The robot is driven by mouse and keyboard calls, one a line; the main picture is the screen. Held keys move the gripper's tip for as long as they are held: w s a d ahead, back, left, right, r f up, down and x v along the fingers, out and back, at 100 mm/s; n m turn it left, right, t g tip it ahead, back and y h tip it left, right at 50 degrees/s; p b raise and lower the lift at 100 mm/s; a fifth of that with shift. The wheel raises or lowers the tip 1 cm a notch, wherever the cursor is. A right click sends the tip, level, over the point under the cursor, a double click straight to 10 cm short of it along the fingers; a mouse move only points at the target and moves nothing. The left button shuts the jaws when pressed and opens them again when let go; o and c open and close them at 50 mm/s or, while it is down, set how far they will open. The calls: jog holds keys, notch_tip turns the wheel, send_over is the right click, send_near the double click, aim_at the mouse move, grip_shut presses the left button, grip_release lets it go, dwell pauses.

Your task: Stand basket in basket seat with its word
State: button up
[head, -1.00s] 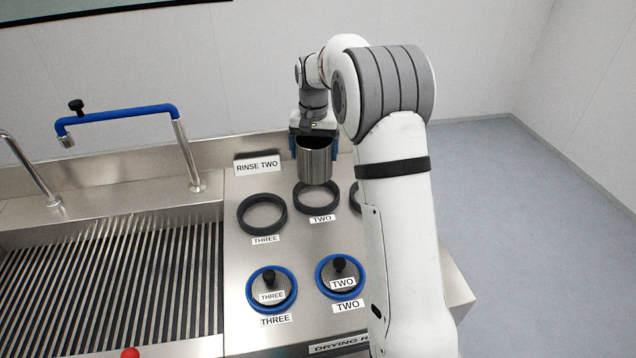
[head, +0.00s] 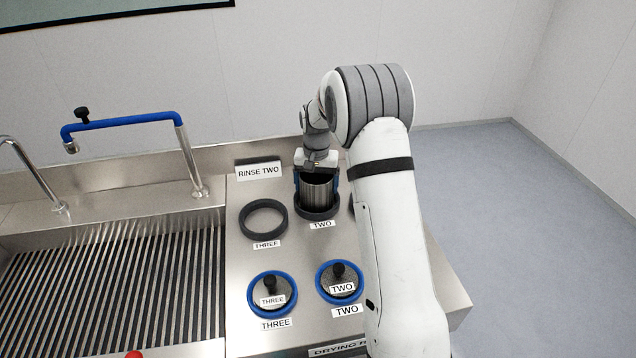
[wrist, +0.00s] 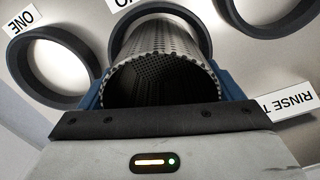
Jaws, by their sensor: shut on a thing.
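The basket (head: 318,192) is a perforated metal cylinder with an open top. It stands upright inside the black ring seat (head: 318,212) labelled TWO in the head view. My gripper (head: 317,178) is shut on the basket near its upper part, one blue finger on each side. In the wrist view the basket (wrist: 160,65) fills the middle, its mouth toward the camera, with the seat's dark ring (wrist: 196,25) around its far end. Whether its bottom rests on the deck is hidden. No word is readable on the basket. The sign RINSE TWO (head: 259,171) stands behind.
An empty black ring seat THREE (head: 263,219) is to the left. The seat ONE (wrist: 48,68) shows empty in the wrist view. Two blue rings hold knobbed lids, THREE (head: 271,293) and TWO (head: 339,283), in front. A slatted sink (head: 110,280) and blue-topped faucet (head: 120,122) lie left.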

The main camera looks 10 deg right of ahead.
jog(key=o, duration=1.1)
jog(key=shift+f, duration=0.1)
jog(key=s+r+b, duration=0.1)
jog(key=s+r, duration=0.2)
jog(key=r, duration=0.5)
jog(key=s+r, duration=0.3)
jog(key=r, duration=0.6)
jog(key=s+n+t, duration=0.1)
jog(key=s, duration=0.9)
jog(key=s+n+t, duration=0.1)
jog(key=s, duration=0.9)
jog(key=s+f+n+t, duration=0.1)
jog(key=s, duration=0.8)
jog(key=shift+s+d+f+n, duration=0.1)
jog(key=shift+s+d+n, duration=0.2)
jog(key=shift+s, duration=0.1)
